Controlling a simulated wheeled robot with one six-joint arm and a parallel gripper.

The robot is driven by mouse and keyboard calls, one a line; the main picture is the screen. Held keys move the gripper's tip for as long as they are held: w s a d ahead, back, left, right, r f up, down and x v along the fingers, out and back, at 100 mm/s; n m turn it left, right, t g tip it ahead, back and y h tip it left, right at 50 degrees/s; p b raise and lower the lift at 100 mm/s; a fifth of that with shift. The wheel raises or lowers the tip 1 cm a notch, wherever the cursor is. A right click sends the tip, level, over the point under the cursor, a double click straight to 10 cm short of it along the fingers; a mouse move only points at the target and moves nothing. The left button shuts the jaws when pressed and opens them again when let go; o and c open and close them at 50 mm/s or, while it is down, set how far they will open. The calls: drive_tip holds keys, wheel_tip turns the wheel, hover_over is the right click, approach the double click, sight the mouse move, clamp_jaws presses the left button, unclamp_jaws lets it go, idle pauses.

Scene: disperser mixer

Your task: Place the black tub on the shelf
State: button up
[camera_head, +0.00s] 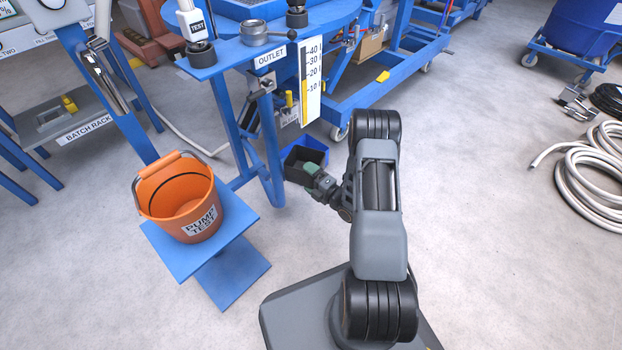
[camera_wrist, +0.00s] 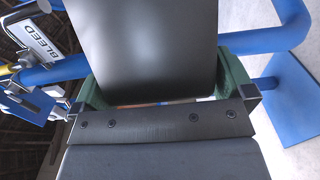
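The black tub (camera_head: 297,165) shows in the head view just left of my gripper (camera_head: 309,172), near the blue frame's legs. In the wrist view its dark wall (camera_wrist: 145,45) fills the space between my gripper's two green fingers (camera_wrist: 165,92). The fingers appear shut on it, one at each side. The far side of the tub is hidden in the wrist view. A small blue stand (camera_head: 258,222) is left of my gripper in the head view, with an orange bucket (camera_head: 186,222) on its top plate. Its lower plate (camera_head: 232,275) is bare.
A blue box (camera_head: 313,143) shows right behind the tub. The blue frame leg (camera_head: 272,150) stands between the tub and the bucket. An outlet scale (camera_head: 311,80) and valves hang above. White hose coils (camera_head: 590,175) lie at right.

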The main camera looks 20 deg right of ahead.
drive_tip(key=shift+r, duration=0.15)
drive_tip(key=shift+s+d, duration=0.15)
drive_tip(key=shift+s, duration=0.05)
drive_tip(key=p+v, duration=0.3)
drive_tip(key=v, duration=0.8)
drive_tip(key=w+d+r+m+g+h, duration=0.2)
drive_tip(key=w+r+m+g+h, duration=0.6)
drive_tip(key=r, duration=0.4)
drive_tip(key=s+a+r+m+g, duration=0.3)
drive_tip(key=s+a+r+m, duration=0.3)
drive_tip(key=s, duration=0.3)
drive_tip(key=s+a+r+m+g, duration=0.2)
drive_tip(key=s+a+r+m, duration=0.5)
drive_tip(key=s+m, duration=0.2)
drive_tip(key=shift+s+a+r+g+y, duration=0.3)
drive_tip(key=shift+a+g, duration=0.05)
drive_tip(key=shift+g, duration=0.05)
